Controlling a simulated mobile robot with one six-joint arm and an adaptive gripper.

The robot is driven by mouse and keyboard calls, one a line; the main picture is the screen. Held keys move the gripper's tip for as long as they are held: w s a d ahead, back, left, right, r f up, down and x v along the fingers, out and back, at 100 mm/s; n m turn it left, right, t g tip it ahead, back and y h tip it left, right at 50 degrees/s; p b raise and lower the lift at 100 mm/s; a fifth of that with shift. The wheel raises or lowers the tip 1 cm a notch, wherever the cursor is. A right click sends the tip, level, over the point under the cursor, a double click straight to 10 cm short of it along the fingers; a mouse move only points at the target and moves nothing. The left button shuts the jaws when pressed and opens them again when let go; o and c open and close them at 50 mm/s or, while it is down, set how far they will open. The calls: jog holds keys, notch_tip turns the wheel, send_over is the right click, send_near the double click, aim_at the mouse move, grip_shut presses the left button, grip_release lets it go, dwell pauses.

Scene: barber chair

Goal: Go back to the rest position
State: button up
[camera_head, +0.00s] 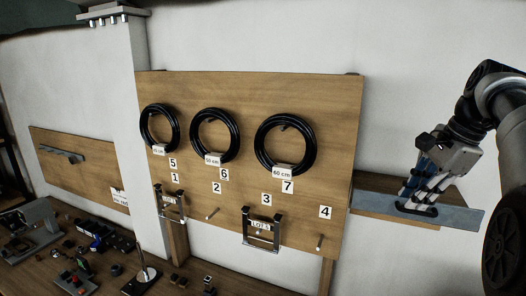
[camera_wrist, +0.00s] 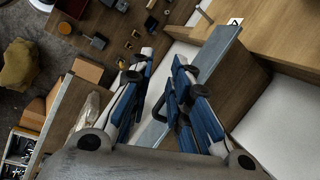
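My gripper (camera_head: 418,196) is at the right in the head view, close to a grey-blue panel (camera_head: 455,216) with a dark handle (camera_head: 416,210). In the wrist view, my gripper (camera_wrist: 165,62) has its two blue-padded fingers apart, with a gap between them. The grey-blue panel (camera_wrist: 213,55) runs diagonally behind the fingers, and the handle shows between them. I cannot tell whether the fingers touch the handle. Nothing is seen clamped between the fingertips.
A wooden wall board (camera_head: 250,90) holds three coiled black hoses and numbered pegs. A wooden box (camera_head: 375,205) sits behind the panel. A workbench (camera_head: 185,275) with tools and small parts lies low at the left. White wall (camera_head: 420,60) is bare above my gripper.

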jog(key=s+a+f+n+h+b, duration=0.1)
jog(key=s+a+f+n+b, duration=0.5)
jog(key=s+a+f+b, duration=0.55)
jog(key=s+a+f+n+h+b, duration=0.1)
jog(key=s+a+f+n+b, duration=0.6)
jog(key=f, duration=0.8)
jog(key=s+a+f+n+b, duration=0.1)
jog(key=s+f+n+b, duration=0.1)
jog(key=s+f, duration=0.2)
jog(key=s+a+f+n+t+b, duration=0.1)
jog(key=s+a+f+n+b, duration=0.1)
jog(key=f, duration=0.9)
jog(key=shift+s+n+t+b, duration=0.3)
jog(key=shift+s+n+b, duration=0.35)
jog(key=shift+s+n, duration=0.2)
jog(key=shift+a, duration=0.1)
